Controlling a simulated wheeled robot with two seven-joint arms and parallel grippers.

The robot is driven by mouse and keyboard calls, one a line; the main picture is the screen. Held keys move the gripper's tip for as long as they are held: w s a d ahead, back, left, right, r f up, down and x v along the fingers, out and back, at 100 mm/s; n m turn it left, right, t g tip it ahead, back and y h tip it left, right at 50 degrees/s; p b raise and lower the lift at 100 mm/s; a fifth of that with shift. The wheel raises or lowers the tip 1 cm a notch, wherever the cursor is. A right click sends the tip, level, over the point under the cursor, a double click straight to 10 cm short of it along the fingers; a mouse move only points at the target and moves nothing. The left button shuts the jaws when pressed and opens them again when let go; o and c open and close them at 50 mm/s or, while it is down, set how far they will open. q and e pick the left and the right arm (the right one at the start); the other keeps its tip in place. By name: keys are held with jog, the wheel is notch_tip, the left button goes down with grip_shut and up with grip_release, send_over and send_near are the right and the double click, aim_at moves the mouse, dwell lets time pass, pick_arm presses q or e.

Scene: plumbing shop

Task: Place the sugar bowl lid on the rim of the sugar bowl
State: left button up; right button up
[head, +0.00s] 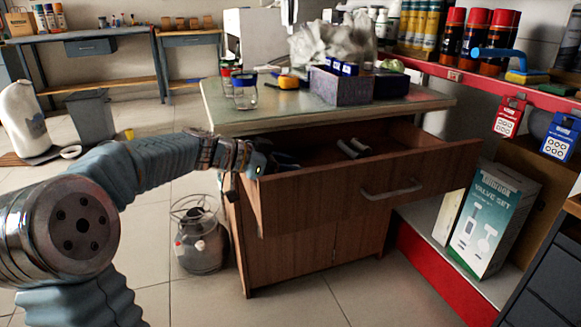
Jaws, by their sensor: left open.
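I cannot make out a sugar bowl or a sugar bowl lid anywhere in the head view. My left gripper (287,163) is open, at the left end of the pulled-out drawer (375,190) of a wooden cabinet. Its dark fingers lie at the drawer's edge and hold nothing that I can see. Grey cylindrical pieces (354,148) lie inside the drawer. The drawer's front wall hides part of its floor. My right gripper is not in view.
A metal canister (201,245) stands left of the cabinet. A red shelf (470,79) with cans is at right. Floor in front is clear.

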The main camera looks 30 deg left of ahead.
pick_arm(q)
jog(key=shift+r+p, duration=0.4)
jog(key=shift+s+r+p, duration=0.1)
jog(key=shift+r+p, duration=0.2)
jog(key=shift+p, duration=0.15)
jog(key=v, duration=1.1)
jog(key=shift+s+a+f, duration=0.15)
jog(key=shift+s+a, duration=0.15)
jog(key=shift+s, duration=0.05)
